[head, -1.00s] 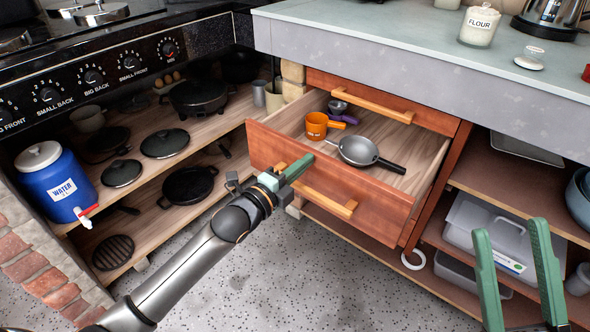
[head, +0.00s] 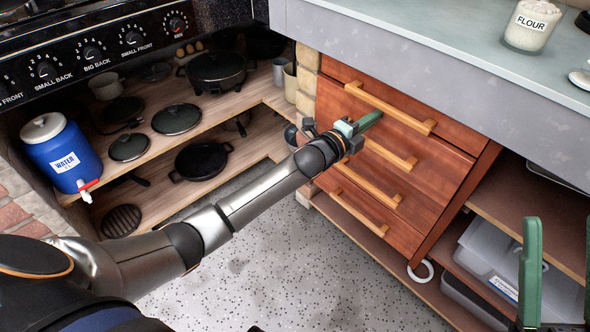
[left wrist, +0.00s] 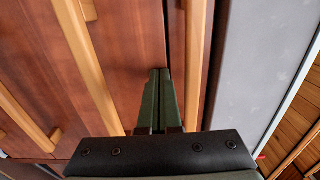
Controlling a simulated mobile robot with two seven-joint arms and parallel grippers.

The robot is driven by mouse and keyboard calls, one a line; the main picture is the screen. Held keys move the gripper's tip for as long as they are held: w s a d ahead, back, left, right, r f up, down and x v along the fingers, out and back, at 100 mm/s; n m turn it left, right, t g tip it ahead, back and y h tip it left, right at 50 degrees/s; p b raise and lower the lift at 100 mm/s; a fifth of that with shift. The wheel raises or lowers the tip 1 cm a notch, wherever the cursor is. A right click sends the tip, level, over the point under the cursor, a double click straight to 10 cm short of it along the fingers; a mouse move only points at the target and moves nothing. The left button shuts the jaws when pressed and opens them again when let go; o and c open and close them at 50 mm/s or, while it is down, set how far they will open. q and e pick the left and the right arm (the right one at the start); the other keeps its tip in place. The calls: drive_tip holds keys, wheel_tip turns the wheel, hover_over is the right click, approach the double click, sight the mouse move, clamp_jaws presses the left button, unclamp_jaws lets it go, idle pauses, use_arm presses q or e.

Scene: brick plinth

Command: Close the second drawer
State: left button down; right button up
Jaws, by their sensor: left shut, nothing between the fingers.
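The second drawer (head: 432,172) is a reddish-brown wooden front with a light wooden handle (head: 392,154). In the head view it looks flush with the fronts around it, and its inside is hidden. It also shows in the left wrist view (left wrist: 130,40), left of the fingers, with its handle (left wrist: 88,62). My left gripper (head: 372,118) is shut and empty. Its fingertips are at the upper part of that front, close below the top drawer's handle (head: 390,108); I cannot tell whether they touch. My right gripper (head: 558,222) is open and empty at the lower right.
A grey-green counter (head: 440,50) overhangs the drawers. Open shelves with a clear plastic box (head: 500,255) are at right. At left are a stove (head: 90,60), shelves with pans (head: 200,160) and a blue water jug (head: 65,155). The speckled floor (head: 290,270) is clear.

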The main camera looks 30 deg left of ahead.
use_arm(q)
drive_tip(key=shift+w+d+r, duration=0.15)
drive_tip(key=shift+w, duration=0.3)
drive_tip(key=shift+w+d+r, duration=0.1)
drive_tip(key=shift+w, duration=0.3)
